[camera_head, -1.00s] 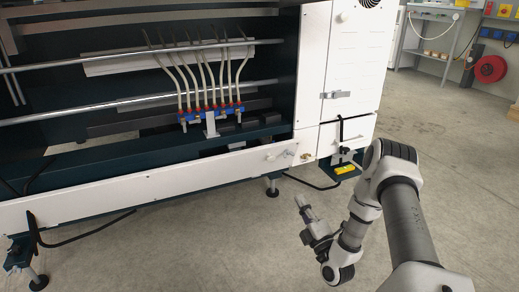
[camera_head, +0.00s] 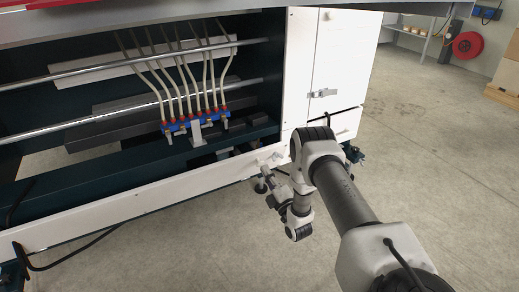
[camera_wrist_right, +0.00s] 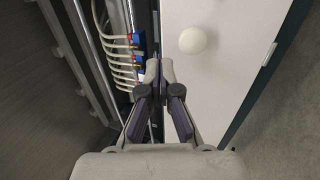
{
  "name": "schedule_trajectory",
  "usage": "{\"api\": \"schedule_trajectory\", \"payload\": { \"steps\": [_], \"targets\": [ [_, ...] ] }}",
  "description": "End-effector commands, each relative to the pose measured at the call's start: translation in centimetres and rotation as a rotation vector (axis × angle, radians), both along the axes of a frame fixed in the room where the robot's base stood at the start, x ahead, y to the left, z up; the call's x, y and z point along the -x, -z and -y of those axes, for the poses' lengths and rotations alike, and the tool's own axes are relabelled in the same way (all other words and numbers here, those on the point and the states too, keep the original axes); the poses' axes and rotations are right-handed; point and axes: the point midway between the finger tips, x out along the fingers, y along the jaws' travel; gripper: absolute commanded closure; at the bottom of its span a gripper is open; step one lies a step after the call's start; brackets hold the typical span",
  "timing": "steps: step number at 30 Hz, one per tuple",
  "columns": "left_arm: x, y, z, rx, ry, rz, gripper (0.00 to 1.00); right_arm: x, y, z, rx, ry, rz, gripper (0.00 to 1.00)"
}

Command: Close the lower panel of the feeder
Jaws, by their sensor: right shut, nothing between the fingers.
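The lower panel (camera_head: 150,193) of the feeder is a long white strip along the machine's bottom front. It also shows as a broad white face with a round knob (camera_wrist_right: 193,40) in the right wrist view (camera_wrist_right: 222,85). My right gripper (camera_head: 262,183) is low at the panel's right end, shut and empty. In the right wrist view its fingertips (camera_wrist_right: 160,70) are together, beside the panel's inner edge and below the knob in the picture. I cannot tell whether they touch the panel. My forearm hides part of the machine's right corner. My left gripper is out of view.
Behind the panel, a blue manifold (camera_head: 195,121) with several pale tubes sits in the open dark bay. A white cabinet (camera_head: 335,60) with a latch stands at right. A dark cable (camera_head: 80,250) lies at lower left. The floor (camera_head: 430,130) at right is clear.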

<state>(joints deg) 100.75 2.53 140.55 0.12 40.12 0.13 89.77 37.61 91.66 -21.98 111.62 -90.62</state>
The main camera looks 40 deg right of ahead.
Motion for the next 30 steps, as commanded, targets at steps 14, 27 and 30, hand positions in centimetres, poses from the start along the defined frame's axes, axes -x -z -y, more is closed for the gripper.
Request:
{"api": "schedule_trajectory", "payload": {
  "steps": [14, 27, 30],
  "targets": [
    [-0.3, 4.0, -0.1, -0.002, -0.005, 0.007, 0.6, -5.1, -1.5, 1.6, 0.0, 0.004, 0.003, 1.0],
    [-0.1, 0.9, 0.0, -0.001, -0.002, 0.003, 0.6, -6.0, -3.2, 1.8, -0.015, 0.001, -0.055, 1.0],
    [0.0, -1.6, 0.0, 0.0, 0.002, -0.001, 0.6, -7.0, -4.0, 2.1, -0.033, 0.002, -0.123, 1.0]
  ]
}}
